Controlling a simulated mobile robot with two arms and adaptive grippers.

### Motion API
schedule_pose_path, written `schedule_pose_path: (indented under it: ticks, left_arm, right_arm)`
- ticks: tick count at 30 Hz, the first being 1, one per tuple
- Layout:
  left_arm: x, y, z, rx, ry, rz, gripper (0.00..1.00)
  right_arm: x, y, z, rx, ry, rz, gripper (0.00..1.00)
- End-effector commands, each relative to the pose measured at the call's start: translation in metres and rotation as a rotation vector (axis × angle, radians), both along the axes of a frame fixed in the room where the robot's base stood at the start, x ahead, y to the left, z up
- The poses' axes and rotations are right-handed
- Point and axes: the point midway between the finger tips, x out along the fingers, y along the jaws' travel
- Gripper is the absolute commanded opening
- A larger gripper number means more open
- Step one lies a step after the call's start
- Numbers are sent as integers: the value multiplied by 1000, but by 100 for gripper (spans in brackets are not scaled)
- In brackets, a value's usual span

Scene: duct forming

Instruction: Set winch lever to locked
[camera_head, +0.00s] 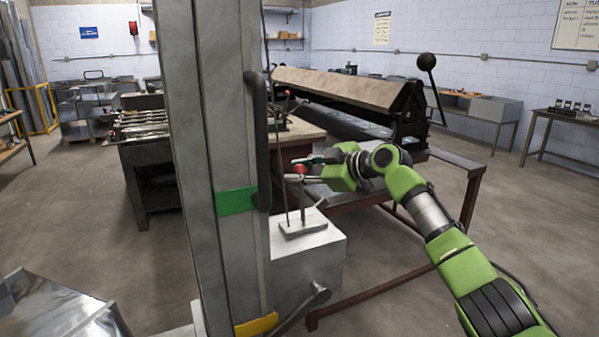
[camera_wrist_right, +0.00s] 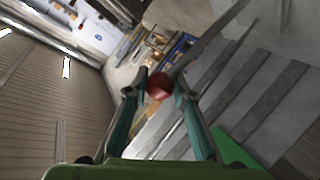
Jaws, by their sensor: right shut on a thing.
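The winch lever is a thin rod with a red knob (camera_head: 301,169), standing close to upright on a small grey plate (camera_head: 303,222) on top of a pale box. My right gripper (camera_head: 308,168) comes in from the right with its fingers around the knob. In the right wrist view the red knob (camera_wrist_right: 159,86) sits between the two fingertips of my right gripper (camera_wrist_right: 160,92), which are shut on it. I cannot read any lock marking on the lever. My left gripper is not in view.
A tall grey column (camera_head: 219,120) with a green band (camera_head: 236,201) and a yellow band (camera_head: 256,325) stands just left of the lever. A grey crank handle (camera_head: 308,305) juts out low beside it. A bending machine (camera_head: 345,90) on a brown-framed bench is behind. Open floor lies at lower right.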

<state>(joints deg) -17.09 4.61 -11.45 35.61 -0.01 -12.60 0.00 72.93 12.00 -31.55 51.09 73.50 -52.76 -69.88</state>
Motion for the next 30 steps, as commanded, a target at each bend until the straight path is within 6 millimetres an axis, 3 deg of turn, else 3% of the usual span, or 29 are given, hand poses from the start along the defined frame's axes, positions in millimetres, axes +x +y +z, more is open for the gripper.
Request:
schedule_pose_path:
  ticks: [7, 8, 9, 10, 22, 30]
  left_arm:
    - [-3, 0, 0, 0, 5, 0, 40]
    - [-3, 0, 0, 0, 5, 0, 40]
    - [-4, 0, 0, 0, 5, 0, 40]
    - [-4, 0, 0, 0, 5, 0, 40]
    - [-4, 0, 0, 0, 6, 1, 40]
    - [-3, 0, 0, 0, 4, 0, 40]
  right_arm:
    - [1, 0, 4, 3, -7, -2, 0]
    - [1, 0, 4, 4, -8, -3, 26]
    - [1, 0, 4, 3, -7, -2, 36]
    - [1, 0, 4, 3, -7, -2, 40]
    - [-1, -3, 3, 2, -4, -2, 40]
    - [-23, -27, 13, 0, -7, -3, 40]
